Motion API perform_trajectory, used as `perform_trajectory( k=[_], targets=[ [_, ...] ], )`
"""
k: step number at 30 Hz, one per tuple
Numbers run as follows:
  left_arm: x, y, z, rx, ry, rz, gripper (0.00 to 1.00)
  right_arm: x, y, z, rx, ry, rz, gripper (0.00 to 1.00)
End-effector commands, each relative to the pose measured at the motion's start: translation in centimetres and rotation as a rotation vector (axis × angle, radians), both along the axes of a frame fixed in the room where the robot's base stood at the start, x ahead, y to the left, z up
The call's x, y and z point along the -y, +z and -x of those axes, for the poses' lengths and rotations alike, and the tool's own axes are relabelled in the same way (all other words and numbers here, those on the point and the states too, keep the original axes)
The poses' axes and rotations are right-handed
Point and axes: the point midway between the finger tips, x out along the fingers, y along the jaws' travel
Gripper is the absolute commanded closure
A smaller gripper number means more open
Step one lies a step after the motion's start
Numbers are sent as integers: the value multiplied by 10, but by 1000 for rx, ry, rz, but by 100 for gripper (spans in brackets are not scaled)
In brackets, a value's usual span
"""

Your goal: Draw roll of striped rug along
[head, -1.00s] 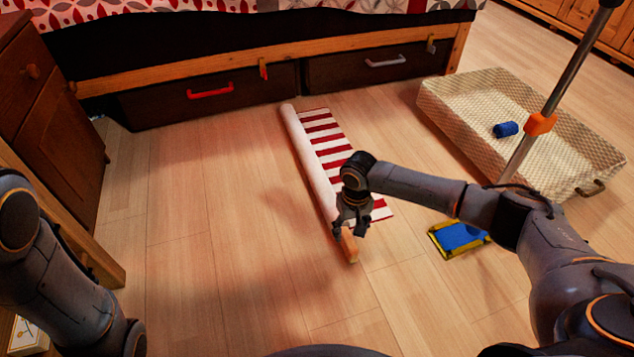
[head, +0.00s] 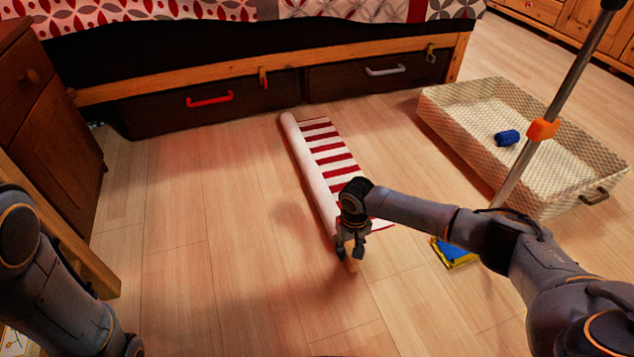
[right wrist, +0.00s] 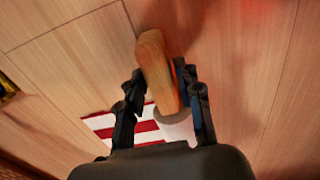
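The striped rug (head: 330,157) lies on the floor in front of the bed, a red-and-white strip showing beside its pale roll (head: 308,165). The roll runs from near the bed drawers towards me. A wooden end piece (head: 351,265) sticks out of its near end. In the right wrist view this wooden piece (right wrist: 156,65) lies between the fingers of my right gripper (right wrist: 160,85), which look closed against both its sides. My right gripper (head: 352,250) and arm hide part of the rug's near end. My left arm is at the left edge; its gripper is out of view.
A patterned open bin (head: 455,105) with a blue roll (head: 507,137) inside stands at the right, behind a metal pole (head: 565,90). A blue-and-yellow item (head: 455,252) lies near my right forearm. A wooden cabinet (head: 50,130) stands left. Floor left of the roll is clear.

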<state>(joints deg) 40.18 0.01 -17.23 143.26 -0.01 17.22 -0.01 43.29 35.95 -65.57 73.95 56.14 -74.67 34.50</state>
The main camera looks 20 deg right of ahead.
Motion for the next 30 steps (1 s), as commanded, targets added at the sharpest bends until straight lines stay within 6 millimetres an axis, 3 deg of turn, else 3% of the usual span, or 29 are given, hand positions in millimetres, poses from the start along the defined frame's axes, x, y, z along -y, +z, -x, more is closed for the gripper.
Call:
perform_trajectory(
  k=[1,4,10,23,30],
  targets=[
    [0,0,0,0,0,0,51,0,0,0,0,0,0,82],
    [0,0,0,0,0,0,51,0,0,0,0,0,0,100],
    [0,4,0,-1,0,0,51,-5,1,0,0,2,-1,100],
    [0,24,0,-1,1,0,51,-47,1,0,-1,2,-3,100],
    [0,24,-1,-2,1,0,51,-51,0,0,-1,1,-2,100]
  ],
)
